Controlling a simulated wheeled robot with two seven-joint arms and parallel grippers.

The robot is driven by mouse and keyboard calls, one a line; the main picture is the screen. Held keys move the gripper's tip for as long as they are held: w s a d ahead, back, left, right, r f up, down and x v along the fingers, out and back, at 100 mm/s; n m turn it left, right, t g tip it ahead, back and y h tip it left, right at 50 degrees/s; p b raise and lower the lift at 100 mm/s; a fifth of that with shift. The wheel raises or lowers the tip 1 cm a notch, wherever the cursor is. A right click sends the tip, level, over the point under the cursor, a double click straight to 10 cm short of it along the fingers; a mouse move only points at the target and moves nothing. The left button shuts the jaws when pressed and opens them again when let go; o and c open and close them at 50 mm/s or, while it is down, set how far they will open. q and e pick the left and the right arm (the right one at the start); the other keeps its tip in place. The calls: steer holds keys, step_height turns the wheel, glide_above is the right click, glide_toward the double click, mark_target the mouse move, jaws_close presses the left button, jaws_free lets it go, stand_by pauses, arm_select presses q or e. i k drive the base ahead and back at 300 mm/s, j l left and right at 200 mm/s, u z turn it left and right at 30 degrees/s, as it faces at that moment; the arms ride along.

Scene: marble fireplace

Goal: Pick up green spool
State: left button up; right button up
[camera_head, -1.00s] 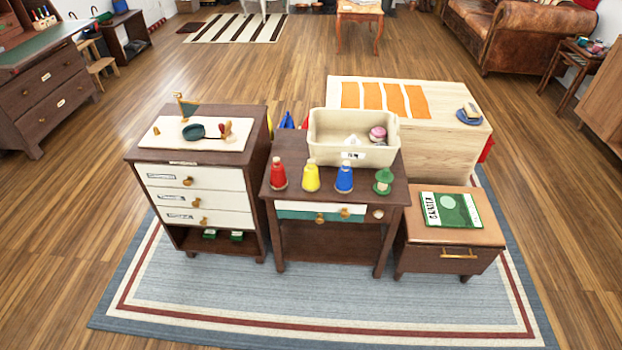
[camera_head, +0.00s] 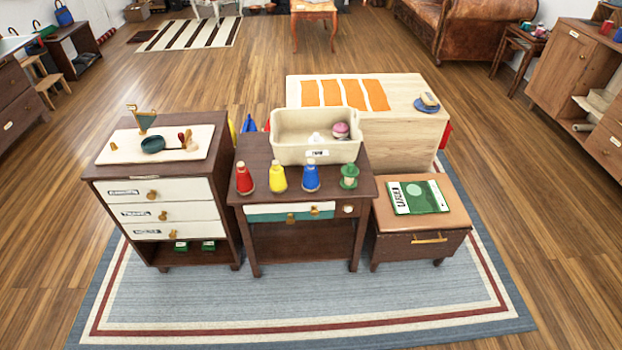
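The green spool (camera_head: 349,177) stands upright at the front right of the small dark wooden table (camera_head: 262,158). It has a green top and a green base with a paler middle. To its left stand a blue spool (camera_head: 311,177), a yellow spool (camera_head: 277,178) and a red spool (camera_head: 245,180) in a row. Neither of my grippers is in view.
A cream bin (camera_head: 290,152) with a pink item inside stands behind the spools. A drawer cabinet (camera_head: 212,190) stands left, with a board on top. A low box (camera_head: 455,208) with a green book stands right. Rug and floor in front are clear.

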mark_target(349, 171)
steer(key=i+l+z, duration=0.15)
steer(key=i, duration=0.3)
steer(key=i+l+z, duration=0.2)
steer(key=i, duration=0.3)
steer(key=l, duration=0.1)
